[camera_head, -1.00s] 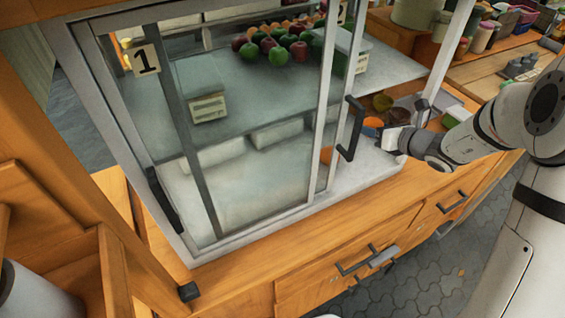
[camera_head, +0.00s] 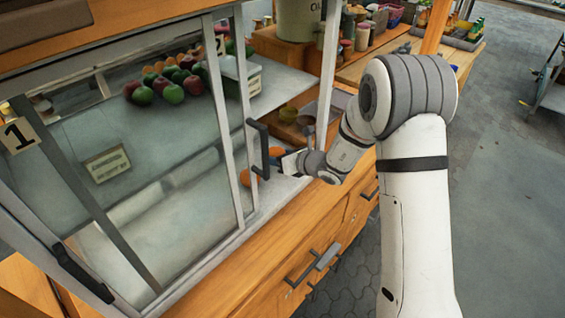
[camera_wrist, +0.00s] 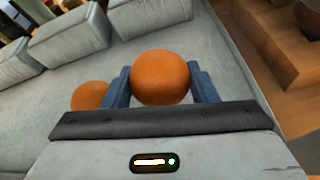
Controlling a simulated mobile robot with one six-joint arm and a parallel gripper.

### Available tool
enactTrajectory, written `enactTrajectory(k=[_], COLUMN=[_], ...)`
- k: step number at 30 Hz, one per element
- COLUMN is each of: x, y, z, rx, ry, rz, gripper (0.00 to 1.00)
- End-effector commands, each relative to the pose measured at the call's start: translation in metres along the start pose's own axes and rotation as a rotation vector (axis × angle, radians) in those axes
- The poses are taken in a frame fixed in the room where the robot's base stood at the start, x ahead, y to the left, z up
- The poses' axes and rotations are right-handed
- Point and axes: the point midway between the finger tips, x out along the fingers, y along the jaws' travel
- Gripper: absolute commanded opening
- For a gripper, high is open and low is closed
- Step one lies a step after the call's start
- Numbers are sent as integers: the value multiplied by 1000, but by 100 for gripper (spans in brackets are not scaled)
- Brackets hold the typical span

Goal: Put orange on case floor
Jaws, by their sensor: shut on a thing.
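My gripper (camera_wrist: 160,85) is shut on an orange (camera_wrist: 160,77), which sits between its two blue-grey fingers in the wrist view. The held orange (camera_head: 276,152) also shows at the open right part of the glass case. A second orange (camera_wrist: 90,96) rests on the pale case floor (camera_wrist: 45,88), just left of the gripper. It also shows behind the sliding door's edge in the head view (camera_head: 245,178). The case floor (camera_head: 285,186) shows below my gripper (camera_head: 280,161). Whether the held orange touches the floor, I cannot tell.
The sliding glass door with its dark handle (camera_head: 259,150) stands left of my gripper. Apples and small orange fruits (camera_head: 175,80) lie on the upper glass shelf. Pale blocks (camera_wrist: 66,38) line the case's back. Bowls (camera_head: 290,113) stand beyond the case. Drawers (camera_head: 325,230) lie below.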

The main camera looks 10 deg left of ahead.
Motion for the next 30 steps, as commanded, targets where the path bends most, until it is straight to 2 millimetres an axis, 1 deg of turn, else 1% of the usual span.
enactTrajectory(k=[1,4,11,15,16,24,30], x=[4,8,8,10,10,10,10], y=[-2,-4,-4,-5,-5,-4,-5], z=[-8,-19,-20,-23,-23,-22,-22], rx=[3,2,-1,-1,-1,-1,0], ry=[3,2,0,0,0,1,1], rz=[1,1,1,1,1,1,1], gripper=[24,24,24,24,53,74,74])
